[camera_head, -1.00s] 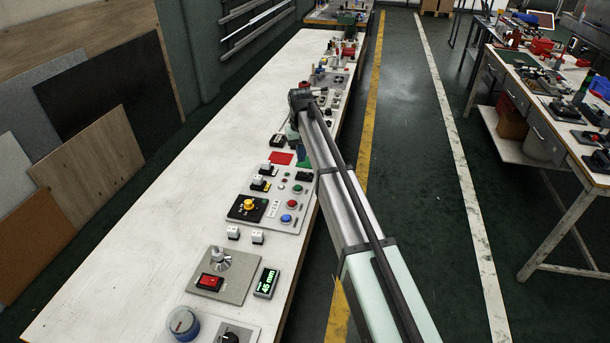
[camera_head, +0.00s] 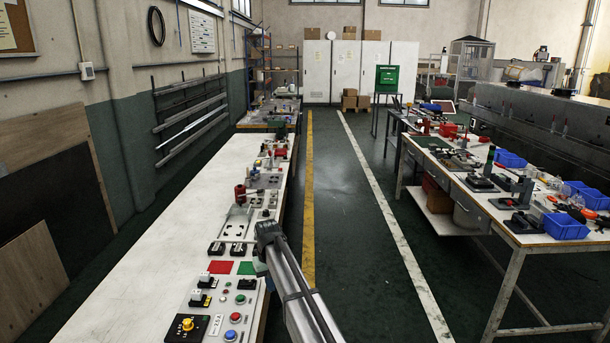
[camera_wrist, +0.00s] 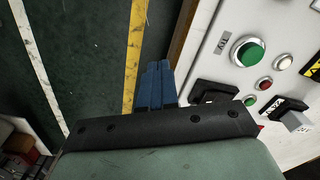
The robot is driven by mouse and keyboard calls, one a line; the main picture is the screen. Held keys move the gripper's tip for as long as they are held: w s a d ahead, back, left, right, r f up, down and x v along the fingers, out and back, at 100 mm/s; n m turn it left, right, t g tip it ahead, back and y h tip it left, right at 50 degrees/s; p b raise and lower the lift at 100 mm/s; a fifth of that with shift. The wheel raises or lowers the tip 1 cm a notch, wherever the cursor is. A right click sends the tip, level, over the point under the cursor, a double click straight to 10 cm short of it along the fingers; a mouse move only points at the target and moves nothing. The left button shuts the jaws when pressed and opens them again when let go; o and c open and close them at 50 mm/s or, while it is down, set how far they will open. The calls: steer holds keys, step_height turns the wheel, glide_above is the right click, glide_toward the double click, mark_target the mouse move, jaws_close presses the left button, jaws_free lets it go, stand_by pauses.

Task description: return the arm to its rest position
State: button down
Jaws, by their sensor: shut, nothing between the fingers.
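My gripper shows in the wrist view (camera_wrist: 157,84) as blue fingers pressed together, shut and empty, beyond a dark plate. The fingers point over the bench's edge, beside a control panel (camera_wrist: 225,85) and the dark floor. In the head view my arm reaches up from the lower right, and its end is by the right edge of the long white bench (camera_head: 150,270), next to a green square (camera_head: 247,268). The gripper is mostly hidden there behind the arm. I cannot tell its height above the bench.
A button panel (camera_head: 258,301) lies on the bench near my gripper, with a red square (camera_head: 221,267) beyond it. A red-topped device (camera_head: 240,195) stands farther along. The aisle (camera_head: 350,240) to the right is clear, up to a cluttered workbench (camera_head: 520,236).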

steer(key=s+d+f+m, duration=0.2)
steer(key=s+d+f, duration=0.7)
steer(key=s+d, duration=0.5)
steer(key=s+d+f+m, duration=0.3)
steer(key=s+d+f, duration=0.8)
steer(key=d, duration=0.5)
steer(key=s+f+g, duration=0.2)
steer(key=s+f, duration=0.4)
steer(key=s, duration=0.4)
steer(key=s+f+g, duration=0.2)
steer(key=s+f, duration=0.5)
steer(key=s, duration=0.3)
steer(key=s+f+g, duration=0.2)
steer(key=s+f, duration=0.4)
steer(key=s, duration=0.4)
steer(key=shift+s+f+g, duration=0.3)
steer(key=shift+s+g, duration=0.1)
